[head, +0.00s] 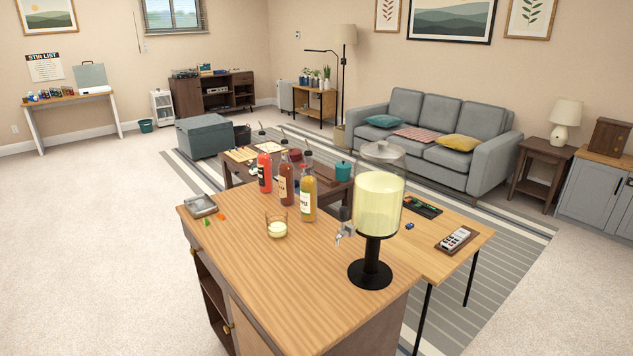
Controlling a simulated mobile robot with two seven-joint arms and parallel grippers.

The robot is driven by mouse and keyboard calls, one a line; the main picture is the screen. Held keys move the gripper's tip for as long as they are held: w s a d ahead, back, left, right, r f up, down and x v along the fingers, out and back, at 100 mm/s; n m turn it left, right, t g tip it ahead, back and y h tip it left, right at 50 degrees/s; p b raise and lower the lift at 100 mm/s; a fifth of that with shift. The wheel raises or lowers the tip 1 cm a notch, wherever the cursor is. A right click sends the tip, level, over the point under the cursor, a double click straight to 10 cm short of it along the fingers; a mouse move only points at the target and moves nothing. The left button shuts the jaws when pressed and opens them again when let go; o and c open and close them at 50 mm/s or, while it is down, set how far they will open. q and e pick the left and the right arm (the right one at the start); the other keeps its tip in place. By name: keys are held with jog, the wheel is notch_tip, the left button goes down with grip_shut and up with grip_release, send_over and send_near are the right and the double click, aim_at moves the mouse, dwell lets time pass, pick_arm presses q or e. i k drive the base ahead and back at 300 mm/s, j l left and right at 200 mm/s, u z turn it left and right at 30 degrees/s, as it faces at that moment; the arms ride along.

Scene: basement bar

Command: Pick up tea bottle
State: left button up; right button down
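Three bottles with dark pour spouts stand upright in a row on the wooden counter (255,270). The middle one, with brown liquid and a pale label, looks like the tea bottle (286,184); its label is too small to read. A red bottle (264,174) stands to its left and behind, and a yellow-orange bottle (309,198) to its right and in front. The bottles stand close together, with narrow gaps. Neither of my grippers shows in the head view.
A drink dispenser (379,205) on a black stand is at the counter's right. A glass (277,228) with pale liquid is in front of the bottles. A metal tray (201,206) sits at the back left corner. The counter's front is clear.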

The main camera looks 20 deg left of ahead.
aim_at(286, 167)
jog(key=j+z, duration=0.8)
jog(key=k+j+z, duration=0.2)
jog(key=j, duration=0.2)
jog(key=k+j+z, duration=0.15)
jog(key=j, duration=0.2)
jog(key=k+j, duration=0.15)
jog(key=j, duration=0.2)
jog(key=k+j, duration=0.1)
jog(key=j, duration=0.25)
jog(key=k+j, duration=0.15)
jog(key=j, duration=0.2)
jog(key=k+j+z, duration=0.1)
jog(key=j, duration=0.25)
jog(key=k+j, duration=0.15)
jog(key=j, duration=0.2)
